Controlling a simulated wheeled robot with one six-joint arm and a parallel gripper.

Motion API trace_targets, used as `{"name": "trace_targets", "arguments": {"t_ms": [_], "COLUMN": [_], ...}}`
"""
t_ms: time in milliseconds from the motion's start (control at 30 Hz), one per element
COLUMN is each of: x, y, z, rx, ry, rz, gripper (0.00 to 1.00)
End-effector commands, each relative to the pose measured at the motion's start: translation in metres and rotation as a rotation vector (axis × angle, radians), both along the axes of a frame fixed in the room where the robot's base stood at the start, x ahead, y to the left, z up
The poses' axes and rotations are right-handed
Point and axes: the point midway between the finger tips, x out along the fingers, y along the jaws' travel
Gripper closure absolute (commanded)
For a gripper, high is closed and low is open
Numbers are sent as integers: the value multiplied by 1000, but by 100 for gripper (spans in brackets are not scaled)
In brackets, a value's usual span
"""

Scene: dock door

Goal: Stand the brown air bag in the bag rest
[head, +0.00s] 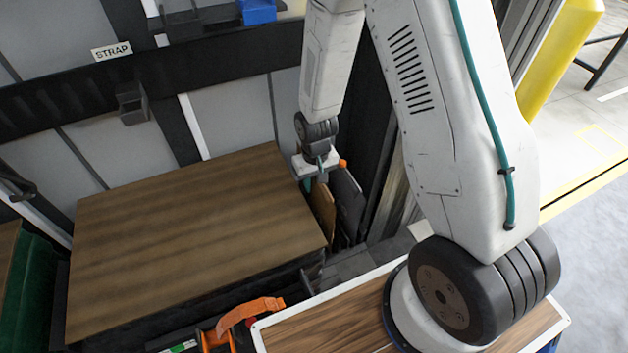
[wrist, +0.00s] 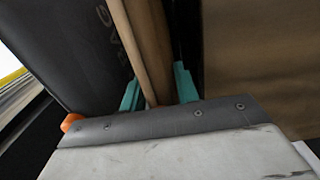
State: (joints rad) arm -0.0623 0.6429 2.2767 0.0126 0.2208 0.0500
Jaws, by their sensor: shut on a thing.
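My gripper (wrist: 158,90) is shut on the brown air bag (wrist: 146,45); its teal fingers lie on either side of the bag's edge in the wrist view. In the head view the brown air bag (head: 323,212) hangs below my gripper (head: 314,184), upright, in the gap past the right end of a wood-topped box. A dark flat panel (head: 347,205) with an orange knob stands right beside it; in the wrist view this panel (wrist: 70,45) carries partly hidden lettering. I cannot make out the bag rest clearly, nor whether the bag's lower edge touches anything.
The wood-topped box (head: 190,235) is close on the left of the bag, its top bare. A dark wall with a STRAP sign (head: 111,51) runs behind. An orange strap tool (head: 245,315) lies in front. A yellow post (head: 560,50) stands far right.

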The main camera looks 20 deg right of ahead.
Motion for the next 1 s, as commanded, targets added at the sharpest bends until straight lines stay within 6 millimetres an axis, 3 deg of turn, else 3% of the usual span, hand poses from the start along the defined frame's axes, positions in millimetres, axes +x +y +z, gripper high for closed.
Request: {"name": "trace_targets", "arguments": {"t_ms": [133, 167, 233, 567, 1000], "x": [0, 0, 0, 0, 1], "y": [0, 0, 0, 0, 1], "z": [-3, -3, -3, 0, 62], "rx": [0, 0, 0, 0, -1], "ry": [0, 0, 0, 0, -3], "rz": [0, 0, 0, 0, 0], "gripper": [100, 64, 44, 44, 44]}}
